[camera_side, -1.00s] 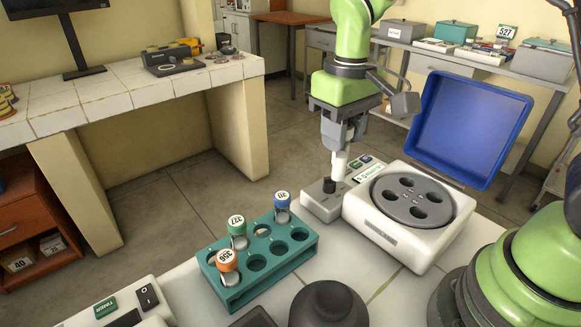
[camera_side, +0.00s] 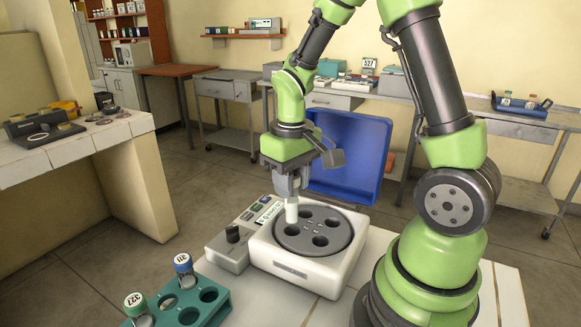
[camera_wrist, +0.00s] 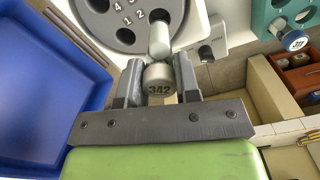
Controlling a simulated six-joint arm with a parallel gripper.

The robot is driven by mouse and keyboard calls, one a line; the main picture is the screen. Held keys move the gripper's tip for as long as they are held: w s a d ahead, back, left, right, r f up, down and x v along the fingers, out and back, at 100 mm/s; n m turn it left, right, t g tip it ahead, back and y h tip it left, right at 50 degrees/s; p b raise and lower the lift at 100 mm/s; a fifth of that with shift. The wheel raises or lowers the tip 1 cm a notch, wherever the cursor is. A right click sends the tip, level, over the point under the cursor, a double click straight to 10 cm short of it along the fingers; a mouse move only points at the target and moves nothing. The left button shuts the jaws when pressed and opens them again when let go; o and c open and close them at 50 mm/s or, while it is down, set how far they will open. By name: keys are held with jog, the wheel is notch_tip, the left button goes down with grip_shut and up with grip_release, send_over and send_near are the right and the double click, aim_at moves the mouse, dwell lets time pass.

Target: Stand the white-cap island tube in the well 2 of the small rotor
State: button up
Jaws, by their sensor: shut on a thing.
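The white-cap tube, marked 342 (camera_wrist: 159,78), is held cap-up between the jaws of my gripper (camera_wrist: 159,85). In the side view my gripper (camera_side: 290,192) is shut on it, and its pale body (camera_side: 291,213) points down. The tube's lower end shows in front of the left part of the grey small rotor (camera_side: 313,228), close to the left well; the gap in height is hard to tell. In the wrist view the rotor (camera_wrist: 108,22) shows numbers 1 to 4 by its wells. The tube stands at its right edge, near the 2, and may hide a well.
A teal rack (camera_side: 213,315) holds a blue-cap tube (camera_side: 184,266) and a green-cap tube (camera_side: 138,306) at the lower left. A control box with a black knob (camera_side: 232,233) adjoins the rotor's white housing (camera_side: 298,268). A blue bin (camera_side: 350,150) stands behind.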

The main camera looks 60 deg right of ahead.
aim_at(292, 209)
jog(key=shift+f, duration=0.3)
jog(key=shift+f, duration=0.35)
dwell(0.4)
jog(key=shift+f, duration=0.85)
jog(key=shift+f, duration=0.15)
jog(key=shift+f, duration=1.55)
jog(key=o, duration=1.3)
jog(key=shift+r, duration=0.15)
